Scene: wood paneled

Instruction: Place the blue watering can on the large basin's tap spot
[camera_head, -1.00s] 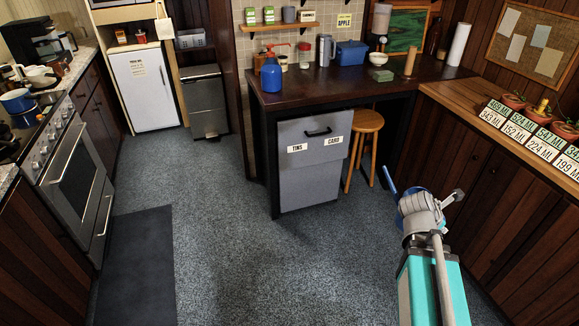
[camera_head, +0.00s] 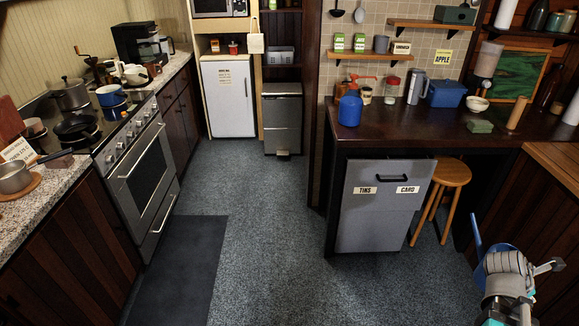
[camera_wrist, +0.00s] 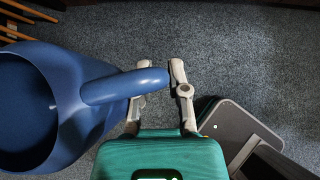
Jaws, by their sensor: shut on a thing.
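The blue watering can (camera_wrist: 85,120) fills the left of the wrist view, its round opening facing the camera. My gripper (camera_wrist: 157,82) is shut on the can's curved handle, with a finger on either side. In the head view my gripper (camera_head: 505,262) is at the lower right, above the floor. Part of the blue can (camera_head: 477,236) shows behind it; the rest is hidden by the gripper. I see no large basin or tap spot in either view.
A dark counter (camera_head: 445,135) bears a blue bottle with an orange pump (camera_head: 350,108), a blue box (camera_head: 446,93) and other items. A stool (camera_head: 450,174) and a grey bin (camera_head: 379,215) stand below. The stove (camera_head: 145,165) is left. The middle floor (camera_head: 270,240) is clear.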

